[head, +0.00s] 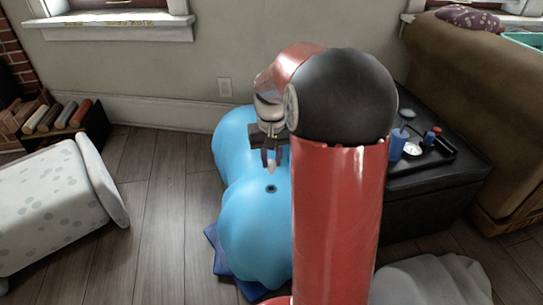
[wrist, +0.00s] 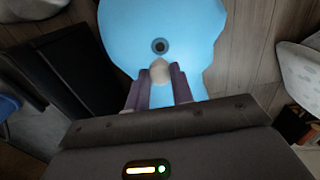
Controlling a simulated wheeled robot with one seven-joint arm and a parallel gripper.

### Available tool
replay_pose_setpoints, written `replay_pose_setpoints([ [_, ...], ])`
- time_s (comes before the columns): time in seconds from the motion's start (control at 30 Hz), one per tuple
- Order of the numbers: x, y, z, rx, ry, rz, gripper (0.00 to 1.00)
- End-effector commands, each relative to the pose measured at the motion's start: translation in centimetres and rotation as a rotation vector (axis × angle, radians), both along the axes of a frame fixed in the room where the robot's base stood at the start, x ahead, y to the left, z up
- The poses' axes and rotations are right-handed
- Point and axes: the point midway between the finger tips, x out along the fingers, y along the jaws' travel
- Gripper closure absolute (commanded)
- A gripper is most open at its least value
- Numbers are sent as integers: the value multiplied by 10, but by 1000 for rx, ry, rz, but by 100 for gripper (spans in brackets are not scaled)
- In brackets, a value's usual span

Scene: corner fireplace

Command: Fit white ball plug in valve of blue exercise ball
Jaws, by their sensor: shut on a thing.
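The blue exercise ball (head: 245,225) looks slumped and creased and sits on a dark blue mat. Its dark round valve (head: 271,188) faces up, and it also shows in the wrist view (wrist: 160,46). My gripper (head: 271,160) points down above the ball, just behind the valve in the head view. It is shut on the white ball plug (wrist: 160,72), which sits between the purple-grey fingertips. The plug's pale tip (head: 271,169) shows below the fingers in the head view. In the wrist view the plug appears apart from the valve. My arm hides the ball's right side.
A black chest (head: 430,205) stands at right with a dark tray (head: 440,160), a blue cup (head: 397,145) and small items. A brown sofa (head: 470,80) is behind it. A spotted white ottoman (head: 50,210) lies at left. Wooden floor between is clear.

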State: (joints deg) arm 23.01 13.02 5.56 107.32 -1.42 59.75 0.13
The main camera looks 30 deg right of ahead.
Motion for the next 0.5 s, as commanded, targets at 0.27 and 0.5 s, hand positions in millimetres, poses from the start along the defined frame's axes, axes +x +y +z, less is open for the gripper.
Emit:
replay_pose_setpoints([
  [0.27,0,0,-28,0,1,0,98],
  [0.5,0,0,-51,0,1,0,98],
])
